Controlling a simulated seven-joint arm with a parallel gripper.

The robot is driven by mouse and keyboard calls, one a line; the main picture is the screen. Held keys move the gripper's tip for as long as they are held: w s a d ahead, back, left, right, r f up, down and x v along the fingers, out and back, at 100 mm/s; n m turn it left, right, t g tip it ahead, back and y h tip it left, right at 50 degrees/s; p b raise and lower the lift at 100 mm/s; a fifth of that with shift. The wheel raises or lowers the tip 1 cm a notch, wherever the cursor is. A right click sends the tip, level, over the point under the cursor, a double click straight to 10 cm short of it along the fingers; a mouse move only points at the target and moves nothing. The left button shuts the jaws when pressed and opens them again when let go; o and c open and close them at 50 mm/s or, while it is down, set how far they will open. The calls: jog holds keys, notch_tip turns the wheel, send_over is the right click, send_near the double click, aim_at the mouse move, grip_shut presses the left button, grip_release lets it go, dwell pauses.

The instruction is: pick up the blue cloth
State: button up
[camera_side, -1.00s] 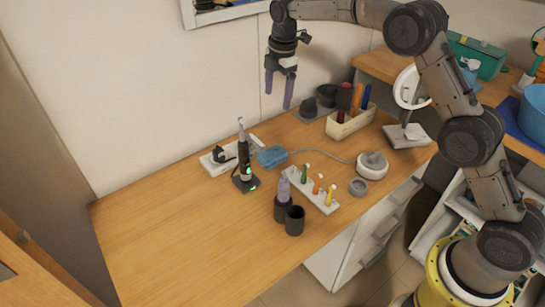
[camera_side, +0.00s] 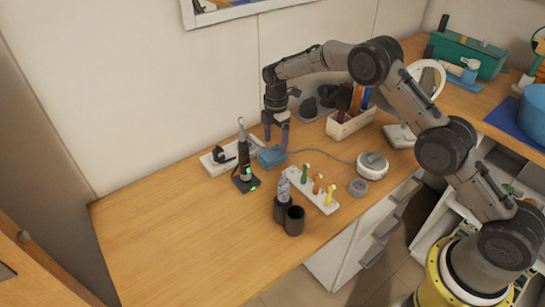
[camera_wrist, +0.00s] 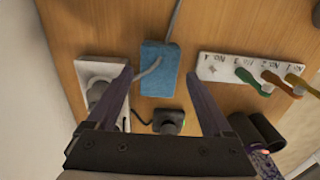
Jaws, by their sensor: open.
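The blue cloth (camera_side: 271,158) lies folded on the wooden counter, between the white power strip and the toothbrush holder. In the wrist view the cloth (camera_wrist: 159,78) is a blue rectangle ahead of the fingers, with a grey cable across it. My gripper (camera_side: 276,147) is low over the cloth in the side view, with its two purple fingers apart and partly in front of it. In the wrist view my gripper (camera_wrist: 168,100) is open, with nothing held between its fingers. I cannot tell whether the fingertips touch the cloth.
An electric toothbrush on a charger (camera_side: 244,170) stands close to the left, beside the power strip (camera_side: 213,165). A white holder with colored brushes (camera_side: 311,190) is to the right. Dark cups (camera_side: 294,220) stand at front. The left counter (camera_side: 160,230) is clear.

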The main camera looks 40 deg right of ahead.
aim_at(274, 152)
jog(key=shift+a+f, duration=0.15)
jog(key=shift+f, duration=1)
jog(key=shift+a+f, duration=0.1)
jog(key=shift+f, duration=1.05)
jog(key=c, duration=1.1)
